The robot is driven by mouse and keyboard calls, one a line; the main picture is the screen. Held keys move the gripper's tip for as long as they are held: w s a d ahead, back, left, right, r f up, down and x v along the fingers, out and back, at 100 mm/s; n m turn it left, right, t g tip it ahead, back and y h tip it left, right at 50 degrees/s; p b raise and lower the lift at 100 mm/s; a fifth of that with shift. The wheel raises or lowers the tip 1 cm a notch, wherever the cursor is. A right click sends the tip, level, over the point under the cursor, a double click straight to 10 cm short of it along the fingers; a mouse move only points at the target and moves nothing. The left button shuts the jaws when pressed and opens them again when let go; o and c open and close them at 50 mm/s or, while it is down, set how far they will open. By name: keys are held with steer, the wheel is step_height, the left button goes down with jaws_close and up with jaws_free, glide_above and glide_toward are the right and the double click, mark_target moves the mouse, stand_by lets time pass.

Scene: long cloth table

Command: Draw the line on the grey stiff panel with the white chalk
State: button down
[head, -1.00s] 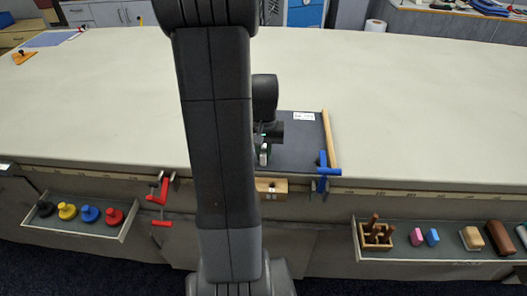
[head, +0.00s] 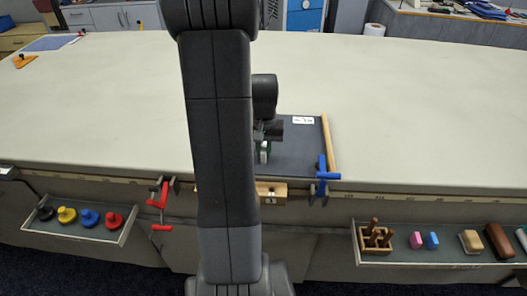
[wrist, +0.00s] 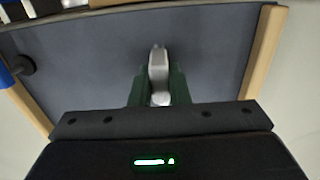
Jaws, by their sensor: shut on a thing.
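The grey stiff panel (head: 303,155) lies on the table near its front edge, partly hidden behind my arm in the head view. It fills much of the wrist view (wrist: 90,65). My gripper (wrist: 158,92) is shut on the white chalk (wrist: 158,62), whose pale body stands out between the green fingers. In the head view my gripper (head: 263,146) is over the panel, left of the wooden strip. I cannot tell whether the chalk tip touches the panel. The panel surface that shows looks unmarked.
Wooden strips flank the panel (wrist: 264,50). A blue clamp (head: 323,176) sits at its front right corner and a red clamp (head: 158,203) stands farther left. Trays with coloured knobs (head: 90,217) and blocks (head: 432,240) hang along the front.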

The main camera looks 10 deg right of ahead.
steer(key=shift+w+d+f, duration=0.1)
steer(key=shift+w+d, duration=0.1)
steer(key=shift+w, duration=0.4)
steer(key=shift+s, duration=0.15)
steer(key=shift+s+a, duration=0.35)
steer(key=shift+s, duration=0.55)
steer(key=shift+s, duration=0.1)
steer(key=shift+s+a, duration=0.25)
steer(key=shift+s, duration=0.55)
steer(key=shift+r, duration=0.2)
